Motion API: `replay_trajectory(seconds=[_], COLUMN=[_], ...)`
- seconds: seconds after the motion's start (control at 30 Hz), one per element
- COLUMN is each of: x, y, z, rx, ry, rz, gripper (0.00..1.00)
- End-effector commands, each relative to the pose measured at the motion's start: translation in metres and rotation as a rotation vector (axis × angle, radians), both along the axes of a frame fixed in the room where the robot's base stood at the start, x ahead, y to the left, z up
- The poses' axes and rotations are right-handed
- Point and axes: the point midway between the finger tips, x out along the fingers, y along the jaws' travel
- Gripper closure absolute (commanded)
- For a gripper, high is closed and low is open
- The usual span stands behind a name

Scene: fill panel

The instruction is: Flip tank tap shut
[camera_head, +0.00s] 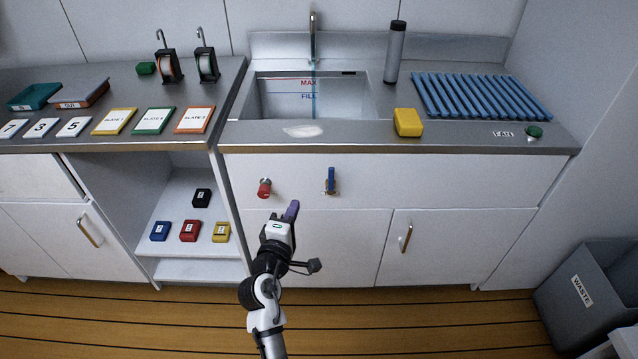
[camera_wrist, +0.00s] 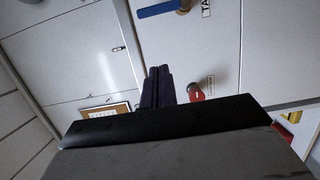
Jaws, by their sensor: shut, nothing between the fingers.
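The tank tap (camera_head: 331,181) is a blue lever on a brass fitting on the white front panel below the sink. Its lever points up in the head view. It also shows at the top of the wrist view (camera_wrist: 160,9), beside a label that is partly cut off. My gripper (camera_head: 293,207) is shut and empty, below and left of the tap and apart from it. Its dark fingers are together in the wrist view (camera_wrist: 158,82). A stream runs from the faucet (camera_head: 313,40) into the sink (camera_head: 280,98), which has MAX and FILL lines.
A red knob (camera_head: 264,188) sits on the same panel, left of the tap, and also shows near my fingers in the wrist view (camera_wrist: 195,92). A cupboard handle (camera_head: 406,236) sticks out at lower right. The panel between knob and tap is clear.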

Motion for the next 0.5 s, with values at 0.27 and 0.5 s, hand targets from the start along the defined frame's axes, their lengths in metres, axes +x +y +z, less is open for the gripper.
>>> replay_trajectory(seconds=[0.27, 0.5], x=[0.004, 0.04], y=[0.0, -0.01], z=[0.002, 0.005], rx=[0.002, 0.001], ry=[-0.004, -0.004], rz=[0.003, 0.001], gripper=[1.0, 1.0])
